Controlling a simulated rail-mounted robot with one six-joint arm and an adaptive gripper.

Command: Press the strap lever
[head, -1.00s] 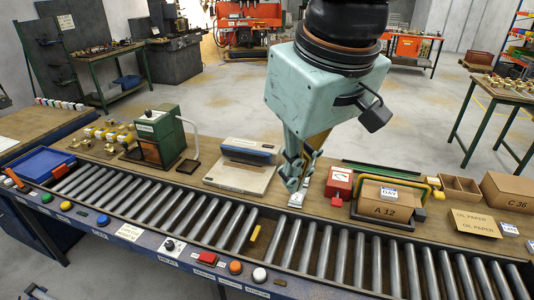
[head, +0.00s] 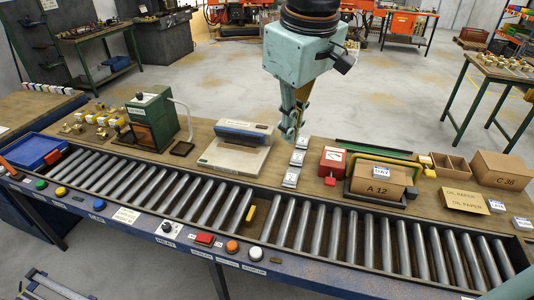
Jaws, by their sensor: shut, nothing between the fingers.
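A red box with a white label (head: 332,161) stands on the bench, with a small red lever-like piece (head: 330,181) at its front. It is beside the carton marked A 12 (head: 376,189), which sits in a dark tray under a yellow bar (head: 404,171). I cannot tell for sure which red piece is the strap lever. My gripper (head: 289,136) is shut and empty. It points down, left of the red box and apart from it, near the white label cards (head: 297,157).
A roller conveyor (head: 330,236) with a button panel runs along the front. A grey and blue sealer (head: 238,150) stands left of my gripper, and a green press (head: 152,119) farther left. Right are an open divided box (head: 449,166), carton C 36 (head: 503,170) and oil paper (head: 462,200).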

